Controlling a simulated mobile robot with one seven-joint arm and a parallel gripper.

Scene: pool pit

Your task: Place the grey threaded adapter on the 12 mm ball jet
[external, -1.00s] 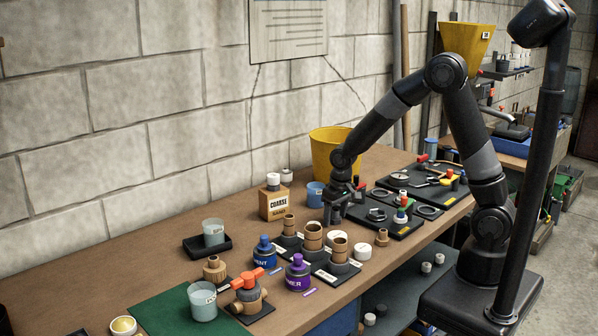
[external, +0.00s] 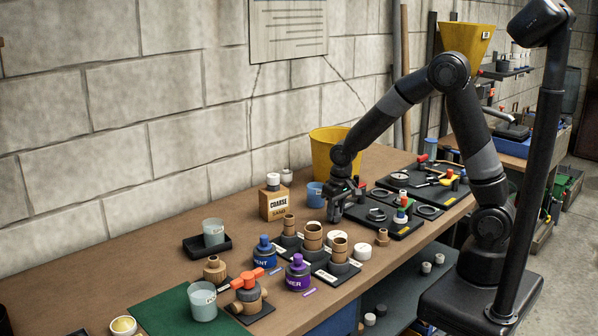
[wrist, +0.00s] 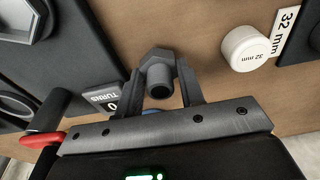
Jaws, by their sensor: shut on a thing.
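The grey threaded adapter (wrist: 157,72), a hex-shaped piece with a round open end, sits between the two fingers of my gripper (wrist: 163,85) in the wrist view. The fingers are shut on it from both sides. In the external view my gripper (external: 337,214) points down over the bench between the tan fittings and the black boards; the adapter cannot be made out there. The 12 mm ball jet cannot be told apart from the other parts in either view.
A white cap marked 32 mm (wrist: 245,47) lies beside my gripper in the wrist view. Tan fittings (external: 312,236) stand on dark plates to the left. A black board (external: 385,225) with fittings lies to the right. A blue cup (external: 315,194) and yellow bucket (external: 328,150) stand behind.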

